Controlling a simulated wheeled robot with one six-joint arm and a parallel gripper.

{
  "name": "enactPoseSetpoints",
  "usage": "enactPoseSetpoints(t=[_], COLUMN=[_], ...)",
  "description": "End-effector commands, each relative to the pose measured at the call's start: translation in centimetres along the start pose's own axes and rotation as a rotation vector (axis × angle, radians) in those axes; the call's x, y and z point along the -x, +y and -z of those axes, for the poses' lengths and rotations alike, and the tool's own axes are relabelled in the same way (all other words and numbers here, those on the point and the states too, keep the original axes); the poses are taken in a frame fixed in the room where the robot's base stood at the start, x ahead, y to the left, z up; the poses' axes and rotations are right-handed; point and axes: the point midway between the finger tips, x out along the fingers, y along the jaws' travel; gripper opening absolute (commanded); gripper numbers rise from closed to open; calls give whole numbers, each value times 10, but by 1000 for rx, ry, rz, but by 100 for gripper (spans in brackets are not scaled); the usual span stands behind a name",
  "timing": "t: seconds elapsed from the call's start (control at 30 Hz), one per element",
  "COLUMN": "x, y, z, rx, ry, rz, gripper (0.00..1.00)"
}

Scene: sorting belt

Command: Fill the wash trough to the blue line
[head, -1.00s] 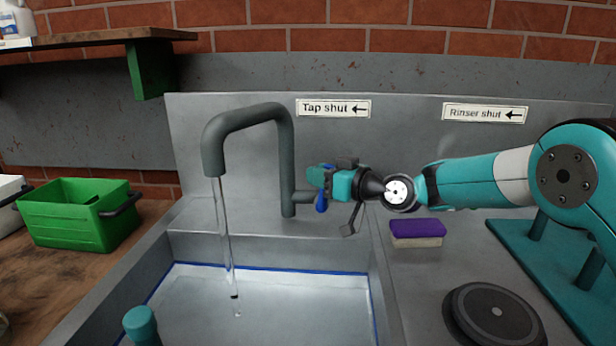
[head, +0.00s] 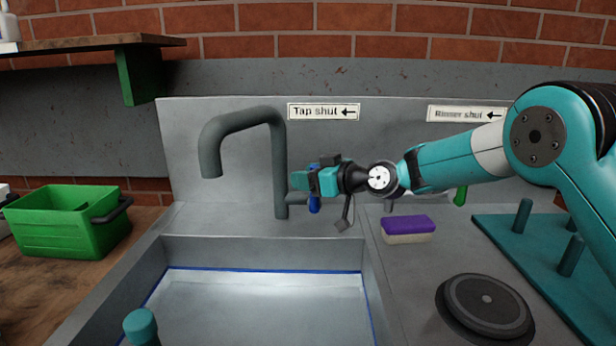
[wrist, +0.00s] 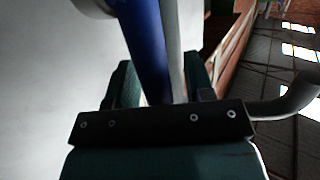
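The grey tap (head: 279,165) arches over the wash trough (head: 262,252), and no stream shows at its spout. Pale water (head: 250,305) lies in the trough. The blue line (head: 265,270) runs round the inner wall just above the water; any exact gap is hard to judge. My gripper (head: 305,182) is at the tap's base, by the blue lever (head: 314,204), which hangs down. In the wrist view the blue lever (wrist: 148,50) runs between my two fingers, with a grey bar beside it. Whether the fingers clamp it cannot be told.
A purple-topped sponge (head: 408,224) and a round black disc (head: 486,306) lie right of the trough. A green crate (head: 55,235) stands on the wooden counter at left. A "Tap shut" label (head: 323,112) with a left arrow is on the backsplash.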

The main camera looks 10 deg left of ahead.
Motion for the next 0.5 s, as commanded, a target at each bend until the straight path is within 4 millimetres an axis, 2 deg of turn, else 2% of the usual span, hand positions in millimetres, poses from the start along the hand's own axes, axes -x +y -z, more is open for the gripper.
enactPoseSetpoints(t=[0.13, 0.23, 0.37, 0.5], x=[4, 17, 46, 82], y=[0, 1, 1, 1], z=[0, 0, -1, -1], rx=[0, -1, -2, -2], ry=[0, -1, 0, 0], rz=[0, -1, -3, -4], gripper=[48, 48, 48, 48])
